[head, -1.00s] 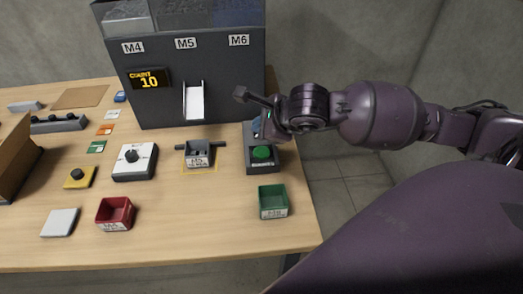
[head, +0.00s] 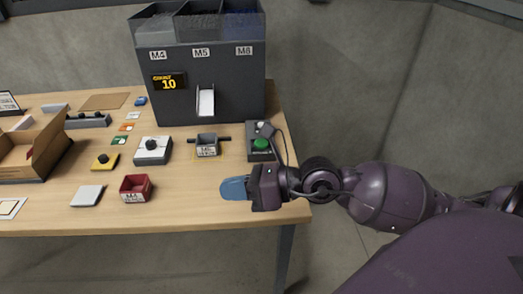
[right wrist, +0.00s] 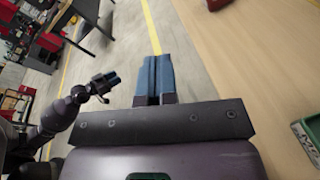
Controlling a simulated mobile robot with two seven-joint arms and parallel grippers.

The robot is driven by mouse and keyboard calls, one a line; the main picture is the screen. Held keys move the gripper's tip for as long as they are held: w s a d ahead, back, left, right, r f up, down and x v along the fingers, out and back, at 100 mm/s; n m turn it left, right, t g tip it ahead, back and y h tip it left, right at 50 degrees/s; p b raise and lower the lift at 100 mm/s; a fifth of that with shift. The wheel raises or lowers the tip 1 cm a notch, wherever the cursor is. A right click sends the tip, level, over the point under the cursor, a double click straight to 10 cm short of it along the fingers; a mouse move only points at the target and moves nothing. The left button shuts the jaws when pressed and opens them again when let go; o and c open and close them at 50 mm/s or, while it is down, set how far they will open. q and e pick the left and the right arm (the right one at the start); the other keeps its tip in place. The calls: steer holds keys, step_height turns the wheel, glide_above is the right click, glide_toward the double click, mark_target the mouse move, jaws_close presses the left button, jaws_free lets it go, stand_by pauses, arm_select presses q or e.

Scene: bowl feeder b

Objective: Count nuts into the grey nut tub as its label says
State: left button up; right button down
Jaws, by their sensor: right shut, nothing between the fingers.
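The grey nut tub (head: 207,151) stands upright under the chute of the dark feeder (head: 205,103). Its label is too small to read, and its inside is not clear. The feeder display (head: 168,82) reads COUNT 10. My right gripper (head: 233,188) is shut and empty above the front right of the table, to the right of and nearer than the grey tub. Its blue fingers also show together in the right wrist view (right wrist: 153,78). My left gripper (right wrist: 104,83) is small at the left of the right wrist view; its opening is unclear.
A green-button box (head: 261,144) stands right of the grey tub. A red tub (head: 136,188) and a dial box (head: 153,150) stand left. A green tub (right wrist: 306,140) shows at the right wrist view's edge. An open cardboard box (head: 38,150) is far left.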

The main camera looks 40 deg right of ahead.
steer(key=s+d+r+m+t+h, duration=0.1)
steer(key=d+m+t+h, duration=0.5)
steer(key=m, duration=0.7)
steer(key=d+m+t+h, duration=0.45)
steer(key=m+h, duration=0.25)
steer(key=m, duration=0.7)
steer(key=s+d+f+m+g+h, duration=0.5)
steer(key=f+m+g, duration=0.2)
steer(key=f+m, duration=0.25)
steer(key=s+a+f+m+g+y, duration=0.45)
steer(key=s+f+g, duration=0.35)
steer(key=s+f, duration=0.4)
arm_select(q)
steer(key=shift+s+d+f+g, duration=0.15)
steer(key=shift+s+f, duration=0.15)
steer(key=shift+f, duration=0.25)
steer(key=shift+s+a+f+g, duration=0.15)
steer(key=shift+s+f, duration=0.1)
steer(key=shift+f, duration=0.3)
arm_select(e)
steer(key=w+a+f+t+y, duration=0.1)
steer(key=w+a+f+t, duration=0.1)
steer(key=w+f+t, duration=0.3)
steer(key=shift+a+f+t, duration=0.25)
steer(key=shift+f+t, duration=0.1)
steer(key=shift+f, duration=0.4)
arm_select(q)
steer(key=shift+d, duration=0.1)
